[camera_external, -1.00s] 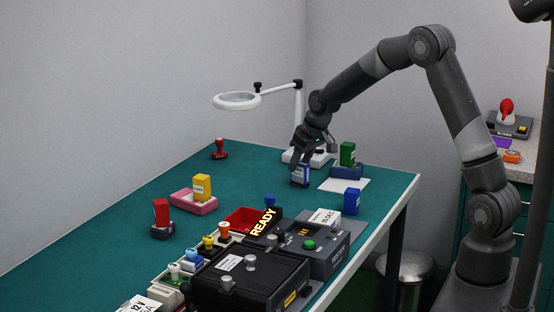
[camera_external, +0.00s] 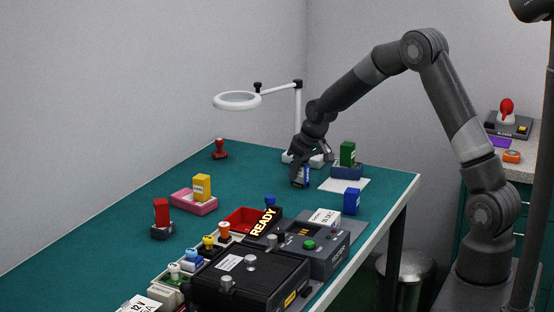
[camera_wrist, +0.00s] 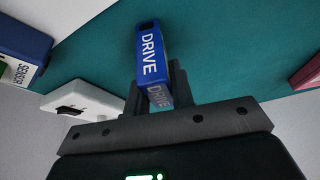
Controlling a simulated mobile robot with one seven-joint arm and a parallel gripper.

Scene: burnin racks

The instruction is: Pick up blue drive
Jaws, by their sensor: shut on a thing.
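The blue drive (camera_wrist: 150,48), a narrow block with white DRIVE lettering, stands out from between my gripper's fingers in the wrist view. My gripper (camera_wrist: 157,90) is shut on it. In the external view my gripper (camera_external: 302,168) points down at the back of the green table, and the drive (camera_external: 307,176) shows partly behind the fingers. The drive's lower end is low over the table; I cannot tell whether it touches.
A blue block (camera_external: 351,201) stands to the right. A green block (camera_external: 347,153) sits in a blue holder (camera_external: 346,173) close to my gripper. The magnifier lamp (camera_external: 238,101) rises behind. A yellow block (camera_external: 202,187) and red block (camera_external: 161,211) stand left.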

